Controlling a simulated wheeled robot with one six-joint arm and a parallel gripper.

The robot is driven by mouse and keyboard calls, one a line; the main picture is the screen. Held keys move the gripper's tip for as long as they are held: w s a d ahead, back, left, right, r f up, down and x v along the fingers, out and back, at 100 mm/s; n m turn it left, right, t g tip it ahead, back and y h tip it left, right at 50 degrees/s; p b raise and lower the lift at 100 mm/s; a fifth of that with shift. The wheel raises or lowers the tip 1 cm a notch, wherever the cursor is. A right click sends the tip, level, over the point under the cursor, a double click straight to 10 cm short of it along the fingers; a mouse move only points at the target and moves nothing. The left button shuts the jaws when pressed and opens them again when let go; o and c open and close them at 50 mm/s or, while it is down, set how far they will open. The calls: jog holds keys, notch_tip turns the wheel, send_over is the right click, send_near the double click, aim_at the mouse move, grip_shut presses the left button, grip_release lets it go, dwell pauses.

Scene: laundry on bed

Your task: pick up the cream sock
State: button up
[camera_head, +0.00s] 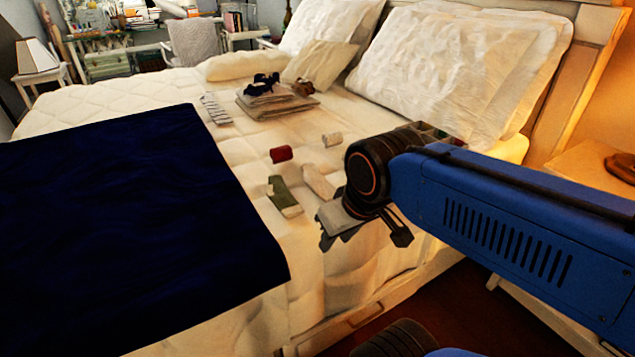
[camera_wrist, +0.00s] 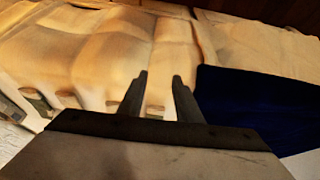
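The cream sock (camera_head: 318,182) appears to be the pale elongated piece lying on the bed, just right of a green sock (camera_head: 284,197). My gripper (camera_head: 328,240) is above the near side of the bed, to the lower right of the cream sock in the head view and apart from it. In the wrist view my gripper's two fingers (camera_wrist: 160,88) stand apart with nothing between them. Pale and greenish pieces show small beyond the fingers at left, but I cannot tell which is the cream sock there.
A dark navy blanket (camera_head: 130,230) covers the left of the bed. A red roll (camera_head: 281,154) and a white roll (camera_head: 332,139) lie farther back. A folded stack (camera_head: 275,103) with dark items on top is near the pillows (camera_head: 440,75). The bed's near edge is close below my gripper.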

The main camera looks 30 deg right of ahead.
jog(key=shift+o, duration=0.6)
jog(key=o, duration=0.5)
jog(key=shift+s+r, duration=0.1)
jog(key=shift+s, duration=0.05)
jog(key=o, duration=0.6)
jog(key=shift+g, duration=0.4)
jog(key=w+r, duration=0.2)
jog(key=w+d+r, duration=0.1)
jog(key=w+r, duration=0.1)
jog(key=w, duration=0.1)
jog(key=shift+d+r, duration=0.1)
jog(key=shift+r, duration=0.25)
jog(key=w+d+r+g, duration=0.1)
jog(key=w+d+r, duration=0.2)
jog(key=w, duration=0.4)
jog(key=w+d+r+g, duration=0.2)
jog(key=w+d, duration=0.2)
jog(key=w, duration=0.4)
jog(key=w+d+r+g, duration=0.1)
jog(key=w+d+r, duration=0.2)
jog(key=w, duration=0.4)
send_over(317, 178)
notch_tip(317, 178, down, 12)
jog(key=shift+s+d+r, duration=0.1)
jog(key=shift+f, duration=2.7)
